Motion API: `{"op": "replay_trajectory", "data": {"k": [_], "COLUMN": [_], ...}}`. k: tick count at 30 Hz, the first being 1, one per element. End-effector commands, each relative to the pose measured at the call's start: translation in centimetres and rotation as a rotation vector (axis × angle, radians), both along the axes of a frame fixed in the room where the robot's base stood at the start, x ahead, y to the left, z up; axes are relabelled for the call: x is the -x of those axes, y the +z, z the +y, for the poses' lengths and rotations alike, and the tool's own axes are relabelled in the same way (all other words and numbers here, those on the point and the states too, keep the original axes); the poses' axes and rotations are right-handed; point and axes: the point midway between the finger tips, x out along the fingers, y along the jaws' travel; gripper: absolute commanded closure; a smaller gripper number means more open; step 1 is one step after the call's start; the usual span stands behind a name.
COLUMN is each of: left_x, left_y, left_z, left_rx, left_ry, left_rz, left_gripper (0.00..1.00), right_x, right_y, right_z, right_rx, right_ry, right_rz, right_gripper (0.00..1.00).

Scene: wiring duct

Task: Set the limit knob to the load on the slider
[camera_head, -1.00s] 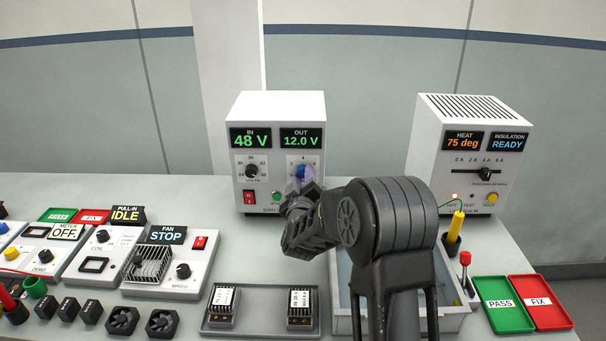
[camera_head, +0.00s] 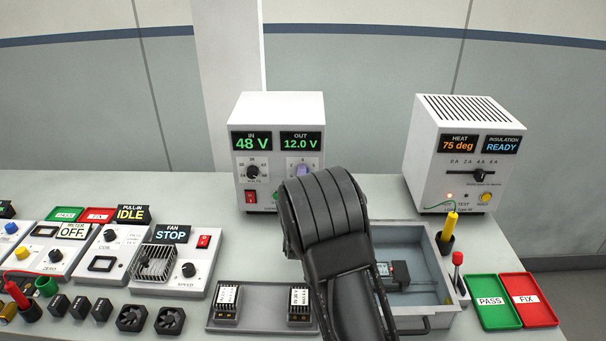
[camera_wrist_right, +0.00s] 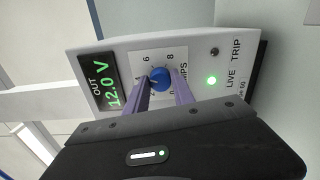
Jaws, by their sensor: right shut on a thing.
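The blue limit knob (camera_wrist_right: 159,77) is on the power supply (camera_head: 257,110), under the green OUT 12.0 V display. My right gripper (camera_wrist_right: 161,90) has its two purple fingers on either side of the knob, shut on it. The knob's dial shows 6 and 8; its pointer's exact reading is too small to tell. In the head view my right arm hides much of the gripper. The load box (camera_head: 430,150) stands at the right. Its black slider (camera_head: 478,176) sits about under the 4 A mark. My left gripper is not in view.
A grey bin (camera_head: 432,300) with a dark device in it lies beside my right arm. A tray (camera_head: 262,306) with two modules is in front of the supply. Green PASS (camera_head: 491,302) and red FIX (camera_head: 529,300) trays are at right. Test panels fill the left.

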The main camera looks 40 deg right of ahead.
Motion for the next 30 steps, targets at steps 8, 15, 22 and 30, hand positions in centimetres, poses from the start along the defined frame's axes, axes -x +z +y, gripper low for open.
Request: {"op": "replay_trajectory", "data": {"k": [8,15,22,30], "left_x": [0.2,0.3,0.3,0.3], "left_y": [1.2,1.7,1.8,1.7], "left_z": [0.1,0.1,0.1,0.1], "left_rx": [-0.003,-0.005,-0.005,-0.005], "left_ry": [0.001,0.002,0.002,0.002], "left_rz": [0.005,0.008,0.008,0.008], "left_gripper": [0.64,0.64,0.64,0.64], "right_x": [-0.1,0.0,0.0,0.0], "right_y": [0.1,0.0,0.0,-0.1], "right_z": [0.2,0.1,0.1,0.1], "right_rx": [0.183,0.28,0.312,0.314], "right_ry": [0.003,0.003,0.002,0.002], "right_rz": [0.142,0.215,0.24,0.241], "right_gripper": [1.0,1.0,1.0,1.0]}}
